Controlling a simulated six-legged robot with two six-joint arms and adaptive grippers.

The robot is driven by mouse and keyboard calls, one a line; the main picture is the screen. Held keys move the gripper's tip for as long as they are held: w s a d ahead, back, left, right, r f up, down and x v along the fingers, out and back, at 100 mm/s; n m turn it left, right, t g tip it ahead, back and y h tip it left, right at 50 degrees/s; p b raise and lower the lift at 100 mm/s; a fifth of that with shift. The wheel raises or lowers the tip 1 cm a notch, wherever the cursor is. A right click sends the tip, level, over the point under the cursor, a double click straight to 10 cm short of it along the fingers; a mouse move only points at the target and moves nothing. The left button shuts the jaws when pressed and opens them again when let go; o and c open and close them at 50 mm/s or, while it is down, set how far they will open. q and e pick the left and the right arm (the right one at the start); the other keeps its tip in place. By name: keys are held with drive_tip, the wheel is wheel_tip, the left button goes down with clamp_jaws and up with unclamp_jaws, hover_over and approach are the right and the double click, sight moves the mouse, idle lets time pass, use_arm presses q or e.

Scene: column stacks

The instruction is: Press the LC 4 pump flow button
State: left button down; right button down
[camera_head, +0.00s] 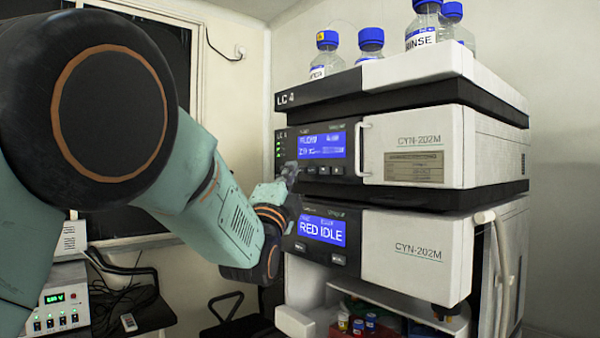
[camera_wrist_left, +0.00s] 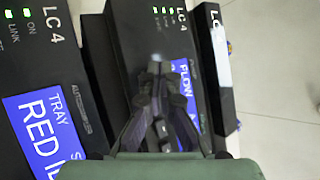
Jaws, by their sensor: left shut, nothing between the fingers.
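The LC 4 pump module (camera_head: 412,130) is the upper unit of the stack, with a lit blue flow screen (camera_head: 322,146). Its row of small dark buttons (camera_head: 325,171) sits below the screen. My left gripper (camera_head: 290,172) is shut and empty, with its tips in front of the panel at the left end of that row. In the left wrist view the shut fingertips (camera_wrist_left: 156,68) point at the dark panel beside the blue flow screen (camera_wrist_left: 182,88). The fingers partly hide the panel, and I cannot tell whether they touch a button. My right gripper is not in view.
A lower module (camera_head: 320,231) reads RED IDLE. Blue-capped bottles (camera_head: 370,43) stand on top of the stack. A white handle (camera_head: 362,148) juts out right of the pump panel. Small vials (camera_head: 358,326) stand below. A device with a green readout (camera_head: 56,308) is at lower left.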

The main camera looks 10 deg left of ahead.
use_arm(q)
drive_tip(key=shift+s+a, duration=0.3)
drive_tip(key=shift+s, duration=0.1)
drive_tip(key=s+a+b, duration=0.1)
drive_tip(key=s, duration=0.1)
drive_tip(key=s+a+b, duration=0.1)
drive_tip(key=s+a, duration=0.1)
drive_tip(key=shift+b, duration=0.35)
idle(0.9)
